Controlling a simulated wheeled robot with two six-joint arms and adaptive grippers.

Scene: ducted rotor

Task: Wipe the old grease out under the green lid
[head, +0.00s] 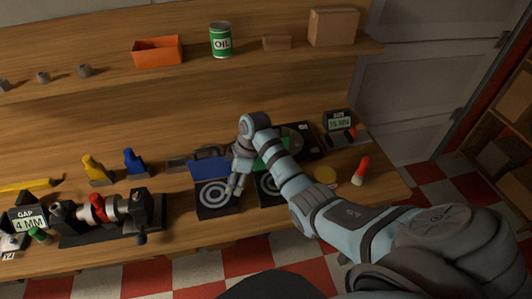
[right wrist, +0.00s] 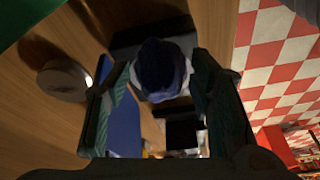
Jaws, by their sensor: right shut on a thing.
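The green lid (head: 272,147) stands raised behind a dark box with a ringed face (head: 267,184), partly hidden by my right arm. A blue lid (head: 210,170) stands raised behind a second ringed box (head: 213,195) to its left. My right gripper (head: 236,188) points down at the right edge of the blue-lidded box, left of the green-lidded one. My left gripper is not in view.
A gauge stand (head: 97,212), yellow (head: 93,168) and blue (head: 133,162) items stand left. The shelf holds an orange bin (head: 158,52) and an oil can (head: 220,40).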

